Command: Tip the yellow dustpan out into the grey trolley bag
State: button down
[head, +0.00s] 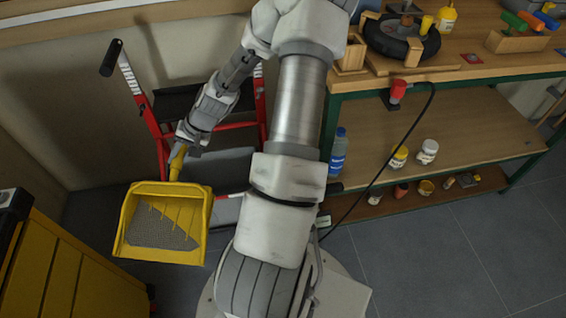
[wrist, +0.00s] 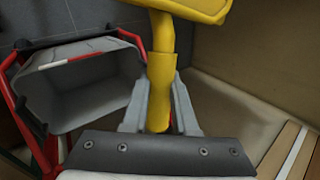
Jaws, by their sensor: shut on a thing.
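The yellow dustpan (head: 207,215) hangs out in front of my gripper in the head view, its open side toward the lower left. Grey grains lie in its pan. My gripper (head: 181,149) is shut on the dustpan's handle (head: 177,165); the wrist view shows both fingers (wrist: 160,105) around the handle (wrist: 162,85). The grey trolley bag (wrist: 80,85) has a red frame and stands open to the left of the handle in the wrist view, its visible inside bare. In the head view my arm and the dustpan partly cover the bag (head: 228,165). The dustpan is beside the bag's opening.
A yellow cabinet (head: 60,270) stands at the lower left, close to the dustpan. A green-framed workbench (head: 450,115) with bottles and tools is on the right. A wall runs behind the trolley. Grey tiled floor (head: 440,245) is clear at the lower right.

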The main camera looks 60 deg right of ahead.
jog(key=s+d+f+m+h+b, duration=0.5)
jog(key=s+d+f+m+b, duration=0.2)
jog(key=d, duration=0.5)
jog(key=s+d+f+m+g+h+b, duration=0.1)
jog(key=s+d+f+m+h+b, duration=0.4)
jog(key=s+d+m, duration=0.6)
notch_tip(320, 180, down, 2)
jog(key=s+d+b, duration=0.1)
jog(key=s+b, duration=0.1)
jog(key=shift+s+d+f+m+g, duration=0.2)
jog(key=shift+s+m+g, duration=0.1)
jog(key=shift+m, duration=0.1)
jog(key=shift+r, duration=0.15)
jog(key=shift+w+a+r+n+g, duration=0.1)
jog(key=shift+w+r+n+g, duration=0.1)
jog(key=shift+r+n+g, duration=0.15)
